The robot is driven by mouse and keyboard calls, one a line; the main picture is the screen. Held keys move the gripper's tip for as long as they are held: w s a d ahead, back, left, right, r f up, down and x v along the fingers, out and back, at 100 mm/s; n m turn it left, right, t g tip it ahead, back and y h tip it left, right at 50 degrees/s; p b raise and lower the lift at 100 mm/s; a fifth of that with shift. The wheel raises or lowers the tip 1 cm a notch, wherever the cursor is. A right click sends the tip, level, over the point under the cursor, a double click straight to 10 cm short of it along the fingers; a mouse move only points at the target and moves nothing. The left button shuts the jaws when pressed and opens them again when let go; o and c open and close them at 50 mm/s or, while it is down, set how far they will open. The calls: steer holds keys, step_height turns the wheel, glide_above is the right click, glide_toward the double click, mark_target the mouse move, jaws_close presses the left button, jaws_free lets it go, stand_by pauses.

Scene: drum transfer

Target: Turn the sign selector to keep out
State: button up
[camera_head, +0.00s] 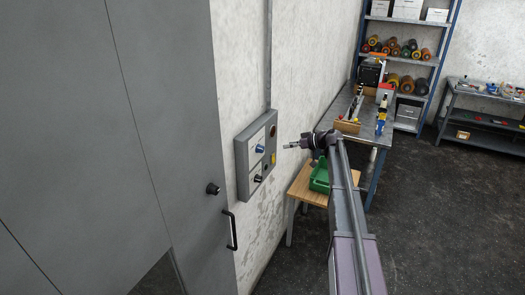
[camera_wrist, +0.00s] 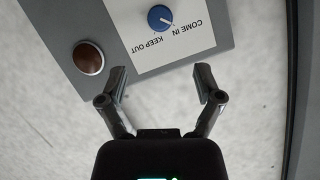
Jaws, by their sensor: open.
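The sign selector is a blue round knob (camera_wrist: 160,18) on a white plate at the top of the wrist view. Its white mark points right and slightly down, toward the COME IN lettering; KEEP OUT is printed beside it, both upside down. The knob (camera_head: 260,149) also shows on the grey wall box (camera_head: 243,160) in the head view. My gripper (camera_wrist: 162,75) is open and empty, its fingers spread below the knob in the wrist view and apart from it. In the head view my gripper (camera_head: 287,146) is just right of the box.
A brown dome (camera_wrist: 88,58) sits beside the plate. A black knob (camera_head: 258,179) is lower on the box. A grey door with a black handle (camera_head: 231,230) is at the left. A wooden table (camera_head: 303,183) with a green bin (camera_head: 320,177) stands beyond my gripper.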

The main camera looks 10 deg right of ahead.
mark_target(263, 149)
steer(key=b+x, duration=0.4)
steer(key=x, duration=0.9)
steer(key=shift+s, duration=0.1)
steer(key=c, duration=1.2)
